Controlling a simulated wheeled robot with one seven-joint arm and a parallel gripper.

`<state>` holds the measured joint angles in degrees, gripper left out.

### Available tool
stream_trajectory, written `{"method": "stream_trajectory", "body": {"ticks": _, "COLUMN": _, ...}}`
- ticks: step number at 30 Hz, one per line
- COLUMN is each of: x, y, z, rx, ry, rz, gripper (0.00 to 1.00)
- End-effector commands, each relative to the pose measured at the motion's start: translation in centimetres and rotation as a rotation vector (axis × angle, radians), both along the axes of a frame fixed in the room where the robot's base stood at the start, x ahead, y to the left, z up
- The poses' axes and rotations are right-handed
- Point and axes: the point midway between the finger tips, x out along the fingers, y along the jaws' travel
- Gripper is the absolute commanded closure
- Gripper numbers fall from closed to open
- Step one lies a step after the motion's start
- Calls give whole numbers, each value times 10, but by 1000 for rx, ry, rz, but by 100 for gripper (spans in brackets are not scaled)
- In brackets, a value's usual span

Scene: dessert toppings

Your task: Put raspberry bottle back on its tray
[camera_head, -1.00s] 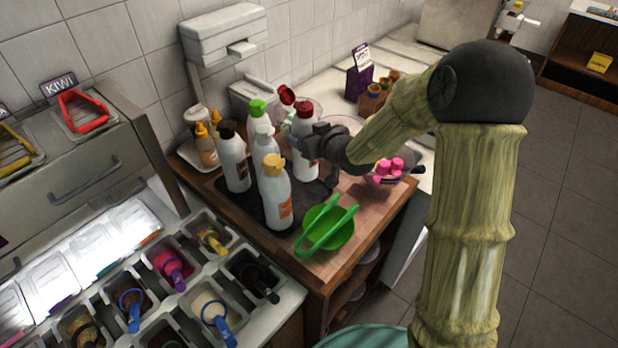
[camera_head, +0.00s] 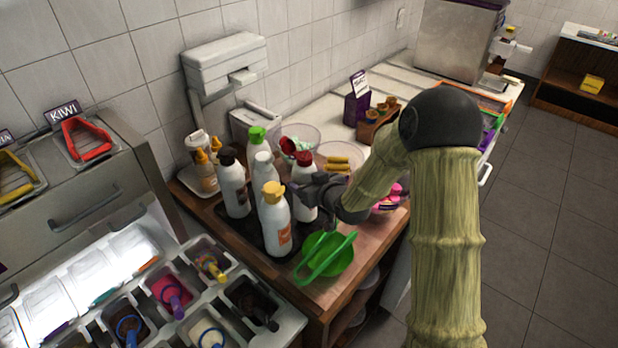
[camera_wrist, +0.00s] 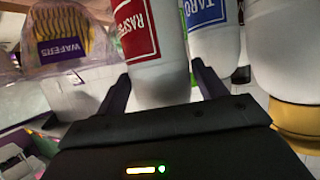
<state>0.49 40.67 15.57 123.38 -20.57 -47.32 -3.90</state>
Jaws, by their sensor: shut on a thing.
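The raspberry bottle (camera_head: 306,183) is white with a dark red cap. It is upright at the right end of the bottle group, over the dark tray (camera_head: 246,229). My gripper (camera_head: 318,192) is shut on it from the right. In the wrist view the bottle's red label (camera_wrist: 138,28) shows between the fingers of my gripper (camera_wrist: 162,88). Its base is partly hidden, so I cannot tell whether it touches the tray.
Several white bottles stand close by on the left, including a yellow-capped bottle (camera_head: 276,222) and a taro bottle (camera_wrist: 212,45). A green bowl (camera_head: 335,257) with green tongs is in front. A wafers bag (camera_wrist: 66,42) shows in the wrist view.

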Motion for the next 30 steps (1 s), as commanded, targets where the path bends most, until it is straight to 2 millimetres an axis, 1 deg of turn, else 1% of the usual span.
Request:
{"method": "stream_trajectory", "body": {"ticks": 7, "x": 1, "y": 1, "z": -23, "rx": 3, "ry": -5, "rz": 1, "gripper": 52}}
{"method": "stream_trajectory", "body": {"ticks": 10, "x": 1, "y": 1, "z": -27, "rx": 3, "ry": -8, "rz": 1, "gripper": 52}}
{"method": "stream_trajectory", "body": {"ticks": 16, "x": 1, "y": 1, "z": -29, "rx": 1, "ry": -5, "rz": 1, "gripper": 52}}
{"method": "stream_trajectory", "body": {"ticks": 17, "x": -1, "y": 0, "z": -32, "rx": -2, "ry": 4, "rz": 1, "gripper": 28}}
{"method": "stream_trajectory", "body": {"ticks": 18, "x": -1, "y": 0, "z": -33, "rx": -2, "ry": 5, "rz": 1, "gripper": 20}}
{"method": "stream_trajectory", "body": {"ticks": 20, "x": -1, "y": 0, "z": -33, "rx": -2, "ry": 4, "rz": 1, "gripper": 8}}
{"method": "stream_trajectory", "body": {"ticks": 30, "x": -2, "y": 1, "z": -31, "rx": 0, "ry": 1, "rz": 3, "gripper": 8}}
